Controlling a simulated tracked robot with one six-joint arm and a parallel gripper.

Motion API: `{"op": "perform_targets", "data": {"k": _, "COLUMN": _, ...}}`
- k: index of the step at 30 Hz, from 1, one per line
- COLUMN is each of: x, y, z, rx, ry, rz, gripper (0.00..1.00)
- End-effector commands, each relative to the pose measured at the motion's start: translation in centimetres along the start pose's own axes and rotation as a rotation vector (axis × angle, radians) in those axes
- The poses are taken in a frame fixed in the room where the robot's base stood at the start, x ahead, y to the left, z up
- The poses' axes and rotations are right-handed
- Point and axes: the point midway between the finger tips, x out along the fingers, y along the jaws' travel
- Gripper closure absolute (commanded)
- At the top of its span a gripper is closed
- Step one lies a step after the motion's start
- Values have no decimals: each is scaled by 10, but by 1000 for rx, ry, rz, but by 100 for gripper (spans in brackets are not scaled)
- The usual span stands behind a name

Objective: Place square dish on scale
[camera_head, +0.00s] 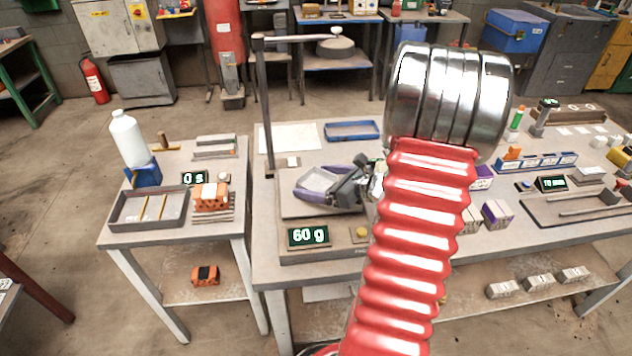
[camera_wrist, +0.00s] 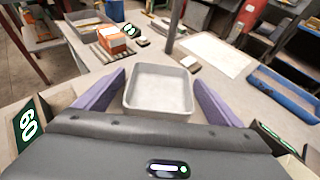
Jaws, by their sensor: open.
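The square dish (camera_head: 319,181) is a shallow grey tray with rounded corners, upright over the plate of the scale (camera_head: 296,212). The scale's display (camera_head: 308,237) reads 60 g. My gripper (camera_head: 308,182) is open, with its purple fingers on either side of the dish. In the wrist view the empty dish (camera_wrist: 160,88) lies between the fingers (camera_wrist: 160,78), with a narrow gap on the right side; on the left the gap is hard to judge. The dish's underside is hidden, but it looks set down on the plate. The scale's lit display (camera_wrist: 27,125) also shows at the left there.
A metal post (camera_head: 263,100) with an arm carrying a round weight stands behind the scale. A blue tray (camera_head: 352,131) and a white sheet (camera_head: 288,137) lie behind. Purple-white boxes (camera_head: 496,214) stand to the right. A side table at left holds a bottle (camera_head: 128,138) and an orange brick (camera_head: 211,197).

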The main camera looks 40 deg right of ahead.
Motion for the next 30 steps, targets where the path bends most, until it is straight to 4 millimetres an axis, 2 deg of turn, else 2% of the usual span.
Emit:
{"op": "perform_targets", "data": {"k": 4, "x": -2, "y": 0, "z": 2, "rx": -1, "ry": 0, "rz": -1, "gripper": 11}}
{"op": "perform_targets", "data": {"k": 8, "x": -13, "y": -1, "z": 2, "rx": -1, "ry": -1, "rz": -2, "gripper": 11}}
{"op": "perform_targets", "data": {"k": 24, "x": -90, "y": -1, "z": 2, "rx": -1, "ry": 0, "rz": -4, "gripper": 11}}
{"op": "perform_targets", "data": {"k": 30, "x": -113, "y": -1, "z": 2, "rx": 0, "ry": 0, "rz": -3, "gripper": 11}}
